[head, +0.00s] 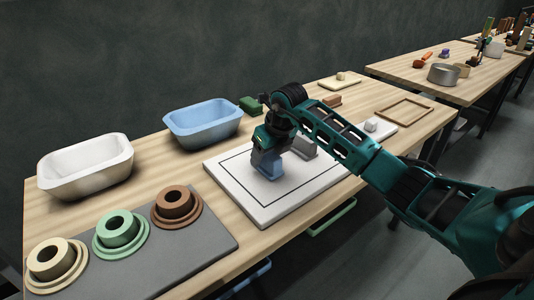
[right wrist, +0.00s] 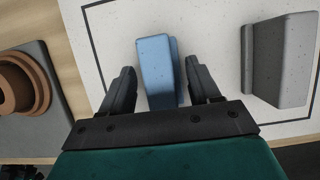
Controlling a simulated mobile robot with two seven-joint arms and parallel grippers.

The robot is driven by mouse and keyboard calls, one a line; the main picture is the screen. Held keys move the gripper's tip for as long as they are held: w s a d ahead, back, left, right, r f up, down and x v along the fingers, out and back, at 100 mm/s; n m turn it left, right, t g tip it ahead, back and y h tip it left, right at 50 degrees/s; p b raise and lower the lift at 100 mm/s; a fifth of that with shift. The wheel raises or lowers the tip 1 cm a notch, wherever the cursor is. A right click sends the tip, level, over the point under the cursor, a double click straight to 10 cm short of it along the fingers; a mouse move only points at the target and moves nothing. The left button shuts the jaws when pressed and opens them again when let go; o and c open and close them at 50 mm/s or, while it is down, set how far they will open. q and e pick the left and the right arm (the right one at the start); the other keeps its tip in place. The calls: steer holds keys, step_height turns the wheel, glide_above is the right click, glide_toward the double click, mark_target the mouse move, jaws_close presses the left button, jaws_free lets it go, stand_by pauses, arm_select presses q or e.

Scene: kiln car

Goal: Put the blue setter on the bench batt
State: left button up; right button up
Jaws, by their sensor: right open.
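The blue setter (head: 268,167) stands on the white batt (head: 240,197), inside its black outline. In the right wrist view the blue setter (right wrist: 157,70) lies between the two dark fingers of my right gripper (right wrist: 160,85). The fingers are open, one on each side, with a visible gap to the setter on at least the left side. In the head view my right gripper (head: 270,148) is right over the setter and hides its upper part. The white batt also shows in the right wrist view (right wrist: 105,30). My left gripper is not in view.
A grey block (head: 303,147) stands on the batt beside the setter. A grey mat (head: 215,240) with ringed brown, green and cream pieces is at left. White (head: 85,165) and blue (head: 203,125) basins stand behind. A wooden frame (head: 404,109) lies at right.

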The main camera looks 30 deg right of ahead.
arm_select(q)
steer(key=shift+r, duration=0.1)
arm_select(e)
steer(key=shift+r, duration=0.1)
steer(key=shift+s+r, duration=0.1)
steer(key=shift+r, duration=0.25)
steer(key=p+v, duration=0.1)
steer(key=v, duration=0.9)
steer(key=shift+r, duration=0.25)
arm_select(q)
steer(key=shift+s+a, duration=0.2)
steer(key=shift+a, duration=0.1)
arm_select(e)
steer(key=shift+s+r, duration=0.25)
steer(key=shift+r, duration=0.15)
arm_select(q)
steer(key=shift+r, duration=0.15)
